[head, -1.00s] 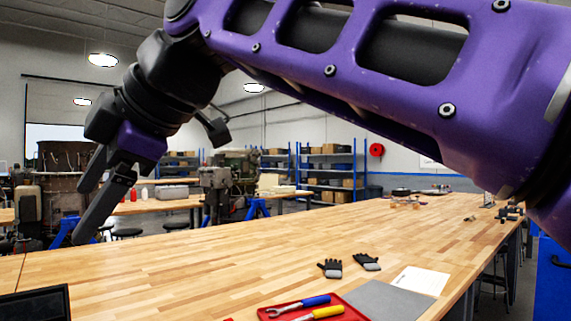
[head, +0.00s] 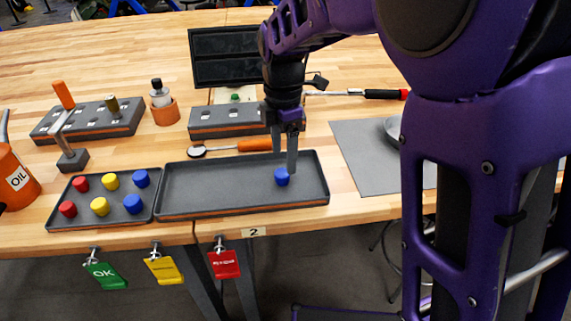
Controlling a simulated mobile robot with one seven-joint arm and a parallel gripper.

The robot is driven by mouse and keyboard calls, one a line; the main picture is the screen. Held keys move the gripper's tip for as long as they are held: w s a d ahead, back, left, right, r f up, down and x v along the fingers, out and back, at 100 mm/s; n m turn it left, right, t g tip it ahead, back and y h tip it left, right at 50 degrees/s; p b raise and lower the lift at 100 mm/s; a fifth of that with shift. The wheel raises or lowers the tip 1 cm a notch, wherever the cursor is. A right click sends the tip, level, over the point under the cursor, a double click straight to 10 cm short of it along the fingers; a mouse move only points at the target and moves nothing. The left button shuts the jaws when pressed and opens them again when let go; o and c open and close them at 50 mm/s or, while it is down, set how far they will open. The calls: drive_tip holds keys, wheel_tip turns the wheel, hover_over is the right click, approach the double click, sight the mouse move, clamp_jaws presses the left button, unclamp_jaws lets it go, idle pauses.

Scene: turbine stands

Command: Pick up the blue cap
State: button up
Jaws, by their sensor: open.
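A blue cap (head: 281,177) stands in the right part of the large dark tray (head: 205,190). My gripper (head: 285,165) points down at this cap, its open fingers just above or around its top. I cannot tell whether the fingers touch it. A smaller tray (head: 78,219) to the left holds more caps: two blue caps, an upper one (head: 141,178) and a lower one (head: 132,203), plus red caps (head: 81,184) and yellow caps (head: 100,206).
Behind the large tray lie an orange-handled tool (head: 255,145) and a grey block (head: 215,121). A dark screen (head: 222,58) stands farther back. A grey mat (head: 355,160) is to the right. An oil can (head: 15,180) is at far left. Coloured tags hang from the table's front edge.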

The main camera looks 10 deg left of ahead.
sight(282, 173)
drive_tip(key=shift+a+f+b, duration=0.15)
drive_tip(key=shift+f+b, duration=0.35)
drive_tip(key=shift+f, duration=2.2)
clamp_jaws()
